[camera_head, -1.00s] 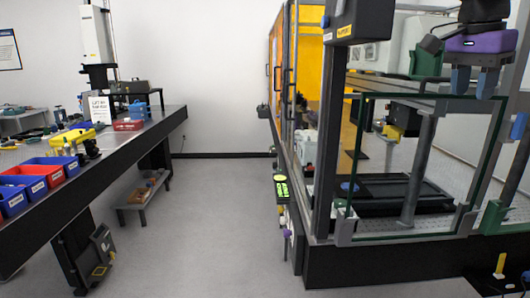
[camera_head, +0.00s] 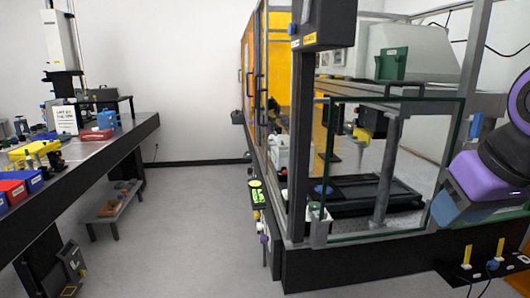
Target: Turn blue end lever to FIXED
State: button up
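I cannot tell for sure which part is the blue end lever, and no FIXED marking is readable. At the lower right, a black ledge (camera_head: 450,272) carries two upright yellow tabs; the right tab (camera_head: 499,247) stands by a blue knob (camera_head: 492,265), the left tab (camera_head: 467,254) by a small pale base. Another blue part (camera_head: 476,126) sits on the right frame post. A blue knob (camera_head: 322,189) lies inside the enclosure. My gripper (camera_head: 452,210), purple and blue-grey, is at the right, above the ledge and apart from it. Its fingers are not clearly seen.
The glass enclosure (camera_head: 328,240) with a grey frame stands right of centre, close to my arm. A black overhead box (camera_head: 325,24) hangs at its front corner. A bench (camera_head: 95,160) with bins is on the left. The floor aisle (camera_head: 190,220) between is clear.

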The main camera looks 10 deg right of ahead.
aim_at(479, 118)
jog(key=i+l+z, duration=0.15)
jog(key=z, duration=0.3)
jog(key=i+l+z, duration=0.15)
jog(key=l+z, duration=0.15)
jog(key=z, duration=0.15)
